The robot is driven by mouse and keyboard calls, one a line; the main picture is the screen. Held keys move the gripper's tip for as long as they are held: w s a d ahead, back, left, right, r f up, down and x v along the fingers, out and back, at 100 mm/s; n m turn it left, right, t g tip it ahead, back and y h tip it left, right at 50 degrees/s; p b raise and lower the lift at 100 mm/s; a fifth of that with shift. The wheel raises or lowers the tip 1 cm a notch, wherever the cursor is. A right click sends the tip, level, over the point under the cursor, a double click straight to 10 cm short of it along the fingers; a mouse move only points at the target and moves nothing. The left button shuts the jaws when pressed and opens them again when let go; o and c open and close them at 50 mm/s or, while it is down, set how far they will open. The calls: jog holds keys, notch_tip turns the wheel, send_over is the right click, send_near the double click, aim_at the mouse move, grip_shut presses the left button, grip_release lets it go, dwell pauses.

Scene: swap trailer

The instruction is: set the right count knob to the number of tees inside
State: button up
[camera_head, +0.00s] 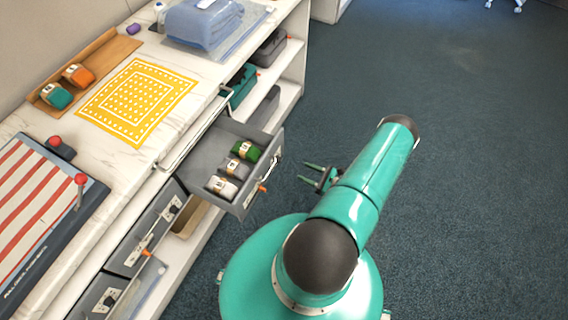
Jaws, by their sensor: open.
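A grey drawer (207,156) stands pulled out from the white shelving. Inside lie three rolled, banded bundles that look like rolled tees: a green one (246,150), a grey one (238,169) and a white one (222,187). The drawer's outer face has a handle and an orange tab, but it is seen too steeply to make out a knob. Dark fronts to the lower left carry pale plates with small dark knob-like parts (171,208), (108,299); their settings are too small to read. My gripper (304,172) is open and empty, over the floor right of the drawer.
The counter holds a wooden tray (112,52) with an orange and a teal roll, a yellow patterned cloth (136,100), a striped board (30,195) with red-knobbed parts, and blue folded fabric (203,22). Lower shelves hold bins.

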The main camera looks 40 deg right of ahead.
aim_at(278, 160)
jog(key=x, duration=1)
jog(key=shift+c, duration=0.5)
jog(key=c, duration=0.9)
jog(key=shift+n, duration=4.4)
